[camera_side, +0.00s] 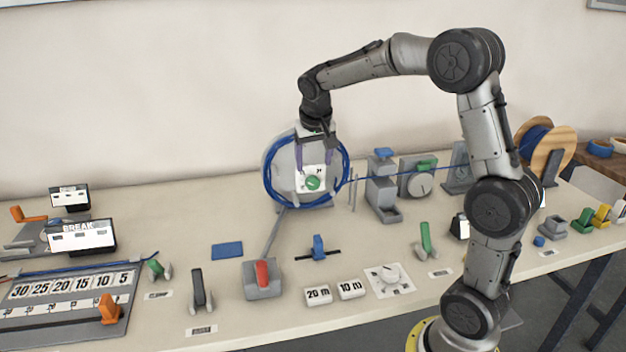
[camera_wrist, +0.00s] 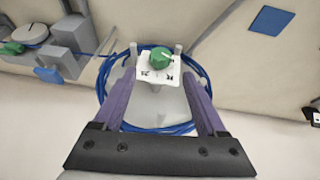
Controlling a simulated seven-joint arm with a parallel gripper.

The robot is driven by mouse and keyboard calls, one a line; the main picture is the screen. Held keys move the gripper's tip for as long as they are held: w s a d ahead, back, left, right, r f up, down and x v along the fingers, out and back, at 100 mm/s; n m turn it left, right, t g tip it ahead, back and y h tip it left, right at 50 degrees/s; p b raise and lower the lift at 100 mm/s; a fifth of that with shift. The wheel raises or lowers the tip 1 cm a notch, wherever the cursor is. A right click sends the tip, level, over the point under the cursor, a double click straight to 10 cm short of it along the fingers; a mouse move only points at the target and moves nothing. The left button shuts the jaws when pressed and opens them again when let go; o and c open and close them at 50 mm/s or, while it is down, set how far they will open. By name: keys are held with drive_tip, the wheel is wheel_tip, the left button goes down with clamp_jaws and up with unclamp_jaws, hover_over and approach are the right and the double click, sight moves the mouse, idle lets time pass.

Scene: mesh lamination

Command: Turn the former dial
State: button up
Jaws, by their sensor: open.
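The former dial is a green knob (camera_side: 313,183) on a white marked plate (camera_side: 304,172), at the front of the round former wound with a blue coil (camera_side: 267,180). In the wrist view the green knob (camera_wrist: 160,57) sits on its white plate (camera_wrist: 147,76), beyond and between the two purple fingers. My gripper (camera_side: 314,166) is at the former, pointing down. In the wrist view my gripper (camera_wrist: 158,92) is open, with a wide gap and nothing between the fingertips. I cannot tell in the side view whether a finger touches the plate.
A grey post with a blue top (camera_side: 383,180) and a dial unit with a green handle (camera_side: 419,178) stand right of the former. A red lever (camera_side: 262,273), a blue clamp (camera_side: 318,247) and a blue pad (camera_side: 227,250) lie in front. A wooden spool (camera_side: 553,150) stands at right.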

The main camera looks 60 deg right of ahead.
sight(313, 179)
drive_tip(key=x, duration=0.7)
drive_tip(key=shift+w+d+f, duration=0.1)
drive_tip(key=shift+f, duration=0.3)
clamp_jaws()
